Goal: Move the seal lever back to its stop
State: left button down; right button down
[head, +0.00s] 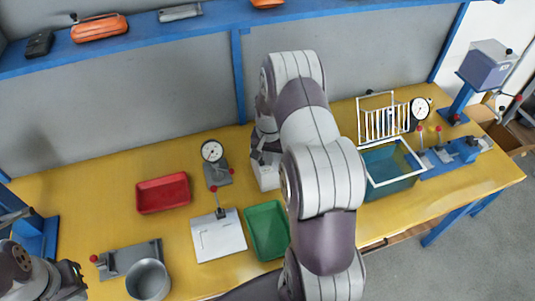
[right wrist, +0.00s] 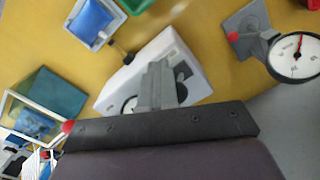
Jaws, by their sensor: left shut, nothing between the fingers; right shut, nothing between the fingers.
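A white box-shaped machine (right wrist: 150,68) lies under my right gripper (right wrist: 158,75) in the right wrist view. A short dark lever with a black end (right wrist: 122,54) sticks out at its side; I cannot tell for sure that it is the seal lever or how near its stop it is. In the head view my right arm hides most of the white machine (head: 266,180). My right gripper (head: 260,157) is shut and empty right over it; contact cannot be told. My left gripper (head: 76,277) is shut and empty at the lower left, away from the machine.
A dial gauge stand (head: 212,152), red tray (head: 162,192), green tray (head: 267,230) and white plate fixture (head: 217,236) stand left of or below the machine. A teal bin (head: 390,168) with a white wire rack is right. A grey cup (head: 148,280) stands near my left gripper.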

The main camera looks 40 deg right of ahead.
jog(key=shift+w+r, duration=0.1)
jog(key=shift+w, duration=0.15)
jog(key=shift+w+d, duration=0.2)
jog(key=shift+w, duration=0.25)
jog(key=shift+w+d, duration=0.15)
jog(key=shift+w, duration=0.3)
dwell(0.4)
jog(key=shift+w+d+b, duration=0.15)
jog(key=shift+w+b, duration=0.2)
jog(key=shift+w, duration=0.15)
